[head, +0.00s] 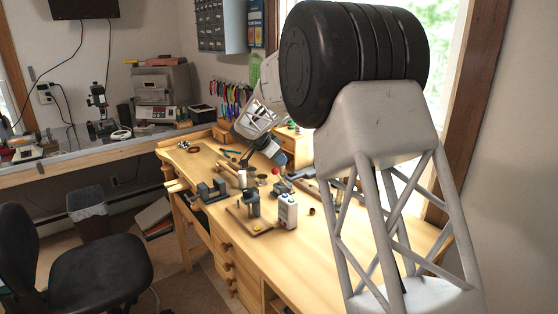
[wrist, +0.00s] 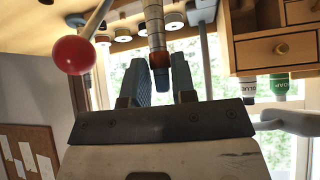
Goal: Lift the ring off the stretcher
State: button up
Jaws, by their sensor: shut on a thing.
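The ring stretcher shows in the wrist view as a grey stepped mandrel (wrist: 155,28) with a lever ending in a red ball (wrist: 74,55). The ring (wrist: 159,58) is a copper-brown band around the mandrel near its dark tip. My gripper (wrist: 160,72) has its two blue-grey fingers on either side of the ring, shut on it. The ring still encircles the mandrel. In the head view my gripper (head: 279,159) is above the workbench beside the stretcher's red ball (head: 275,172). The ring is too small to make out there.
The wooden workbench (head: 262,262) carries a white bottle pair (head: 287,211), a grey tool on a wooden base (head: 250,205) and a dark block-like tool (head: 212,190). A small drawer cabinet (wrist: 278,48) stands close by in the wrist view. The bench's near part is clear.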

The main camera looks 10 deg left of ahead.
jog(key=shift+r, duration=0.85)
jog(key=shift+r, duration=0.1)
jog(key=shift+r, duration=0.9)
jog(key=shift+r, duration=0.2)
jog(key=shift+r, duration=0.8)
